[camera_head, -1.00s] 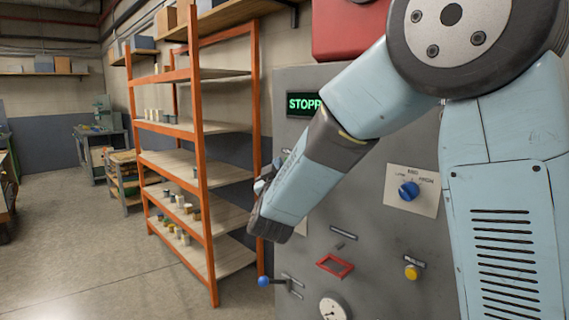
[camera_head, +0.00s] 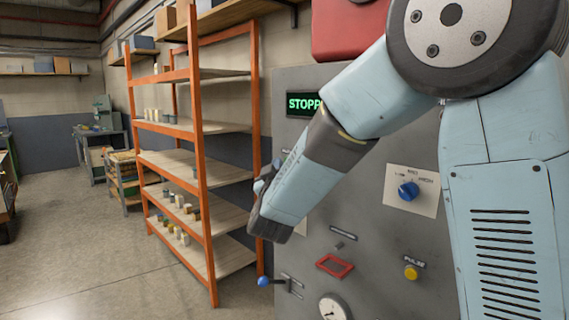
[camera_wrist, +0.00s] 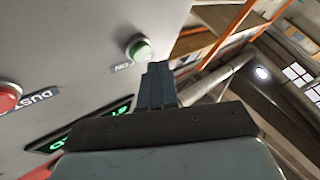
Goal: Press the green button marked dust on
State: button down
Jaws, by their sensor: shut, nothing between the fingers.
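The green button (camera_wrist: 139,48) shows in the wrist view on the grey panel, with a label reading "ON" beside it. My gripper (camera_wrist: 158,68) is shut and empty, its fingertips close to the button's lower right side in that picture; I cannot tell whether they touch. A red button (camera_wrist: 8,97) sits at the left edge next to a "DUST" label (camera_wrist: 36,103). In the head view my gripper (camera_head: 262,185) is at the panel's left edge, mostly hidden by my own wrist. The green button is hidden there.
An orange shelf rack (camera_head: 204,190) stands to the left.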

jog(key=shift+d, duration=0.1)
jog(key=shift+w+d+r, duration=0.1)
jog(key=shift+w+d, duration=0.1)
jog(key=shift+w, duration=0.05)
jog(key=shift+w+d, duration=0.25)
jog(key=shift+w, duration=0.05)
dwell(0.9)
dwell(0.4)
jog(key=shift+s+a, duration=0.5)
jog(key=shift+s, duration=0.1)
jog(key=s+a, duration=0.1)
jog(key=s, duration=0.1)
jog(key=s+a, duration=0.1)
jog(key=a, duration=0.1)
jog(key=shift+s+a, duration=0.2)
jog(key=shift+s, duration=0.2)
dwell(0.6)
